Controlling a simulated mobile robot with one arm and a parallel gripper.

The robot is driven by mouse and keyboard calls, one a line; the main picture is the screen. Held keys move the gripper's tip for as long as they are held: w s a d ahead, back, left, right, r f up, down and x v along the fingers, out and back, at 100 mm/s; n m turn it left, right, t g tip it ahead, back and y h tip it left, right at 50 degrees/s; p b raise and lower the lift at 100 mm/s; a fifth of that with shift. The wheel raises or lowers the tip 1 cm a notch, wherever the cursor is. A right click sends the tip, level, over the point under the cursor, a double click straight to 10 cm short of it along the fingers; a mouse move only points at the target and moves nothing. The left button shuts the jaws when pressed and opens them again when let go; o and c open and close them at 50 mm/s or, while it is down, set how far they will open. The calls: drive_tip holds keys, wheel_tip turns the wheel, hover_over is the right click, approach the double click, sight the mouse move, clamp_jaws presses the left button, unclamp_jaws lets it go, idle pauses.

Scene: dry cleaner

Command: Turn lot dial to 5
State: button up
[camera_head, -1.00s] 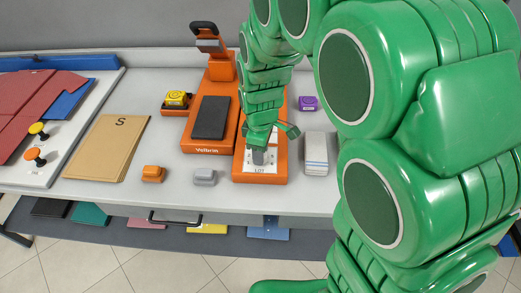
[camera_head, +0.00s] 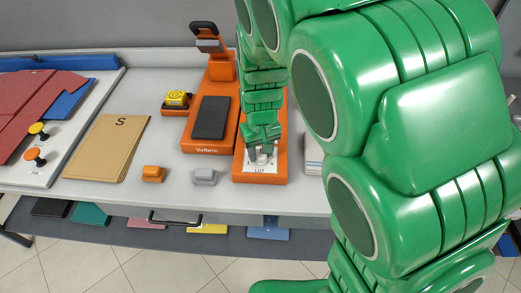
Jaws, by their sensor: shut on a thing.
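The lot dial (camera_head: 261,159) is a small grey knob on a white plate marked LOT (camera_head: 258,170), at the front of an orange base (camera_head: 270,179). My green gripper (camera_head: 262,148) points down over the dial and is shut on it. The gripper hides most of the knob and much of the plate's scale, so I cannot read which number the dial points to.
An orange press marked Velbrim (camera_head: 206,148) with a dark pad stands just left of the dial. An orange block (camera_head: 153,174) and a grey block (camera_head: 204,177) lie in front. A white stack (camera_head: 313,160) is partly hidden at right.

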sight(260, 153)
drive_tip(key=m, duration=1.3)
drive_tip(key=shift+m, duration=0.4)
idle(0.3)
drive_tip(key=o, duration=1.1)
drive_tip(key=shift+c, duration=0.2)
drive_tip(key=shift+r, duration=0.15)
wheel_tip(260, 153, up, 7)
drive_tip(key=shift+w+f, duration=0.1)
drive_tip(key=shift+f, duration=0.05)
drive_tip(key=shift+r, duration=0.45)
